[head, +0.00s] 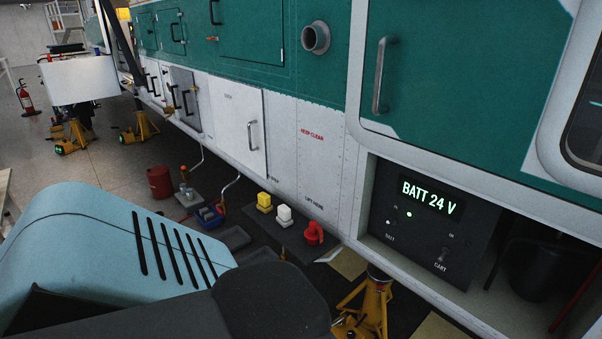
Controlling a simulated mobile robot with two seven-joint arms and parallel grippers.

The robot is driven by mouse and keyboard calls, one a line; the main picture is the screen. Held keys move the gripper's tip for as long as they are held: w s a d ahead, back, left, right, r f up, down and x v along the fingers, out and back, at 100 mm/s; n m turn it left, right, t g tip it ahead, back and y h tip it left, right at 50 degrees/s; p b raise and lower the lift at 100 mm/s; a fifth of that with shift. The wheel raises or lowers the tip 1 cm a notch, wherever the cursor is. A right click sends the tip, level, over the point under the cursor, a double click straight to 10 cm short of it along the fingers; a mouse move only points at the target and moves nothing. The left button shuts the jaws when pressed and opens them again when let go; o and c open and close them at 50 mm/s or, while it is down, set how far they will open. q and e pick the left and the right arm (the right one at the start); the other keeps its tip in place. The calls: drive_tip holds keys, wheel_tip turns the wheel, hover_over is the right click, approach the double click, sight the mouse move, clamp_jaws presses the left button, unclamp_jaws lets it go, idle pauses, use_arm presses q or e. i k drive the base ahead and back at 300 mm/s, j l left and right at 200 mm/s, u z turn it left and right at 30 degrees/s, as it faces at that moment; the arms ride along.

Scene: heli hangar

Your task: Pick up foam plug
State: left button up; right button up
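No thing in the head view can be told for certain as the foam plug. A red rounded piece (314,233) stands on a dark mat or board (297,247) on the floor beside the helicopter. A white block (284,216) and a yellow block (264,202) stand in a row with it, further left. Which of these, if any, is foam cannot be told. A round grey pipe opening (316,38) juts from the green upper side of the helicopter and looks open. Neither of my grippers is in view.
A light blue slotted cover (120,262) and a black rounded shape (268,302) fill the lower left foreground. A yellow jack (372,305) stands under the helicopter. A blue bin (210,217) and a red can (160,182) are on the floor. A panel reads "BATT 24 V" (428,195).

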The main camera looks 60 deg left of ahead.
sight(314, 232)
drive_tip(key=u, duration=1.75)
